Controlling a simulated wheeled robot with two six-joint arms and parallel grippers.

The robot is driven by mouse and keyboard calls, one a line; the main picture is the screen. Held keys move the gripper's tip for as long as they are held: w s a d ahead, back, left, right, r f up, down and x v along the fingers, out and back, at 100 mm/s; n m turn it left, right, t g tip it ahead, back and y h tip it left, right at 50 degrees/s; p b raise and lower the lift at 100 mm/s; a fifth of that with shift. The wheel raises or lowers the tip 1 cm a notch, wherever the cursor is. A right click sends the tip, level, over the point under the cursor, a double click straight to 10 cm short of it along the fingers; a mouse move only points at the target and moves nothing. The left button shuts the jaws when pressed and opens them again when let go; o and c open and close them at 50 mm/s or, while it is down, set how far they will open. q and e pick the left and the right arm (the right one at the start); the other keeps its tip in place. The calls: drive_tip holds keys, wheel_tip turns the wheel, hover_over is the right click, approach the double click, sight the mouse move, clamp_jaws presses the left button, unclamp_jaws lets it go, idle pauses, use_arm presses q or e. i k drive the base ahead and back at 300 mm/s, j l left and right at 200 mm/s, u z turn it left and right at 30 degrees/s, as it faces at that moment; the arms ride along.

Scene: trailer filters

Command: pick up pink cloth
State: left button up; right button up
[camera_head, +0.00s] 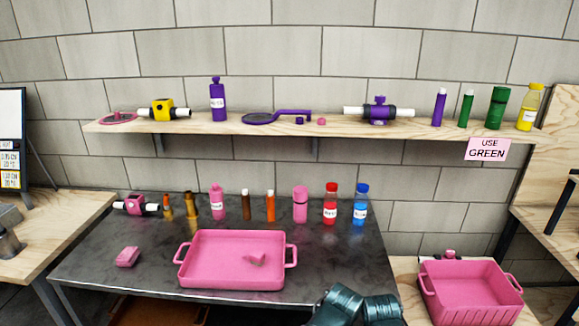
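A small pink piece (256,259) lies inside the pink tray (236,281) on the dark table; it may be the cloth, but it is too small to tell. A second pink block-like piece (127,256), possibly a folded cloth or sponge, lies on the table left of the tray. Dark teal arm links of mine show at the bottom edge, right of the tray. Neither gripper shows in the head view.
Several bottles and tubes, including a red bottle (331,204) and a blue bottle (361,205), line the back of the dark table (90,270). A wooden shelf (330,128) hangs above. A pink crate (470,293) stands at the right. Table space left of the tray is mostly clear.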

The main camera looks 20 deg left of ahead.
sight(129, 255)
drive_tip(key=u, duration=1.85)
drive_tip(key=i+j, duration=0.25)
drive_tip(key=j, duration=0.15)
drive_tip(key=i+j, duration=0.2)
drive_tip(key=j, duration=0.2)
drive_tip(key=i+j, duration=0.25)
drive_tip(key=j, duration=0.15)
drive_tip(key=i+j, duration=0.25)
drive_tip(key=j, duration=0.2)
drive_tip(key=z, duration=1.35)
